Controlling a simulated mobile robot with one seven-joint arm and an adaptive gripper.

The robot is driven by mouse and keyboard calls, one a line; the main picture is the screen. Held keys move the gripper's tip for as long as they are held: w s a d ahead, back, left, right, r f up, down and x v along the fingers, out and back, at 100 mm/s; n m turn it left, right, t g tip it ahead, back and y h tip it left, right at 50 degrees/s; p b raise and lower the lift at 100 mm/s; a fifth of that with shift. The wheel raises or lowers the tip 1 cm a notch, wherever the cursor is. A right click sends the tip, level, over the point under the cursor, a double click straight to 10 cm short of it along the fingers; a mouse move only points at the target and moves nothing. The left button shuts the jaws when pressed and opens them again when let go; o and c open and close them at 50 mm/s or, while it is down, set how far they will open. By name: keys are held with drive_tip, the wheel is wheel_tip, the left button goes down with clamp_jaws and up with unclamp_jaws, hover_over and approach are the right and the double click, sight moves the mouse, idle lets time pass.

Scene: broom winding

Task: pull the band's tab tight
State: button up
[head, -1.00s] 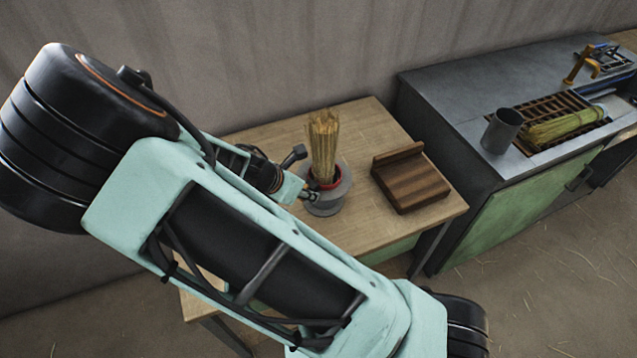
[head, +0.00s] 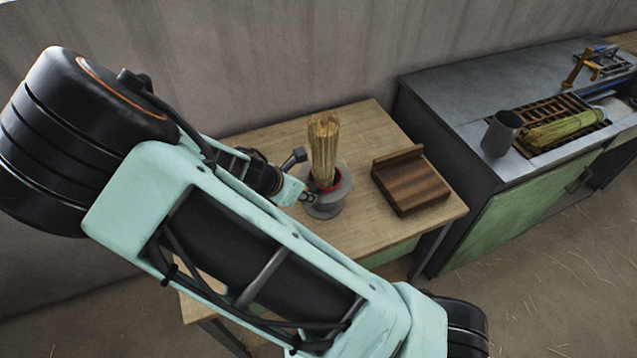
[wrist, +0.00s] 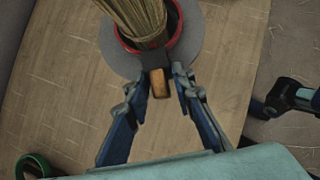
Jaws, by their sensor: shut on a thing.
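A bundle of straw (head: 323,147) stands upright in a grey round holder (head: 325,208) on the wooden table. A red band (head: 331,185) goes around the foot of the straw; it also shows in the wrist view (wrist: 176,22). In the wrist view the band's orange-brown tab (wrist: 159,84) sticks out toward me. My gripper (wrist: 160,88) has its two blue fingers on either side of the tab and is shut on it.
A dark wooden block with a raised back (head: 411,182) stands right of the holder. A grey bench (head: 450,95) farther right bears a metal cup (head: 502,132) and a straw bundle (head: 565,128) on a grate. A green ring (wrist: 34,166) lies at lower left in the wrist view.

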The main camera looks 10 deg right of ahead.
drive_tip(key=shift+a, duration=0.1)
drive_tip(key=shift+s+a+p, duration=0.5)
drive_tip(key=shift+s+a, duration=0.75)
drive_tip(key=shift+s, duration=0.05)
clamp_jaws()
drive_tip(key=shift+s+a, duration=0.15)
drive_tip(key=shift+s, duration=0.05)
drive_tip(key=shift+s+a+p, duration=0.55)
drive_tip(key=shift+s+a, duration=0.8)
drive_tip(key=o, duration=1.2)
unclamp_jaws()
drive_tip(key=shift+c, duration=0.2)
